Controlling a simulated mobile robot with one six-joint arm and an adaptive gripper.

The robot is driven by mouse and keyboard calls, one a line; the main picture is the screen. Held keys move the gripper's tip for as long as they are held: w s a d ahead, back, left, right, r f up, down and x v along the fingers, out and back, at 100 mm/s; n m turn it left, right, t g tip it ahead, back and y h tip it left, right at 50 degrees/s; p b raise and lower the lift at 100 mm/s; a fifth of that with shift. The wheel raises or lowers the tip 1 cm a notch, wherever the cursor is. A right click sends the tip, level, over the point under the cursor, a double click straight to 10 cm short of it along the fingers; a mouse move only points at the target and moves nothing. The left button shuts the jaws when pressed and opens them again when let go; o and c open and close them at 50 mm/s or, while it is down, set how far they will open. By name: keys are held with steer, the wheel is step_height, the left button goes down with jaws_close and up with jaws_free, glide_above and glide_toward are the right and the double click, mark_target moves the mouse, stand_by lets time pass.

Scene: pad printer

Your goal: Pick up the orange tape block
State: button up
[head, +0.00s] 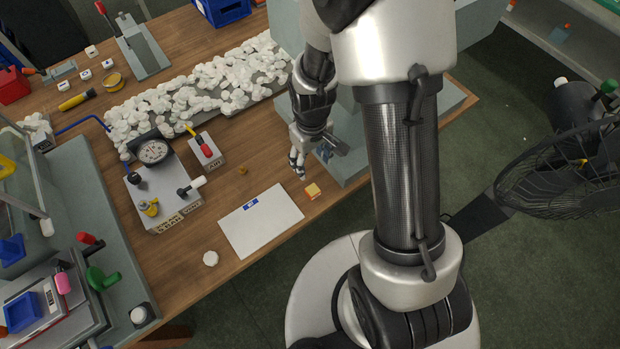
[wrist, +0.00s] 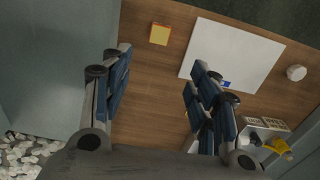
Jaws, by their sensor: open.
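The orange tape block (head: 312,191) is a small orange-yellow block lying on the wooden table near its front edge, just right of a white sheet. In the wrist view the block (wrist: 159,34) lies beyond the fingertips, between the lines of the two fingers and left of the sheet. My gripper (head: 298,164) is above the table, a little behind and left of the block in the head view. In the wrist view my gripper (wrist: 158,80) is open, with only bare wood between its blue-padded fingers. It is apart from the block.
The white sheet (head: 261,221) lies left of the block. A grey box with a dial (head: 153,151) stands at left. A grey machine base (head: 345,165) stands close to the right of my gripper.

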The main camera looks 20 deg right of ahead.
mark_target(311, 188)
step_height(311, 188, down, 16)
steer(key=b, duration=0.5)
steer(key=shift+w+d+r, duration=0.1)
steer(key=shift+c, duration=0.4)
steer(key=c, duration=0.9)
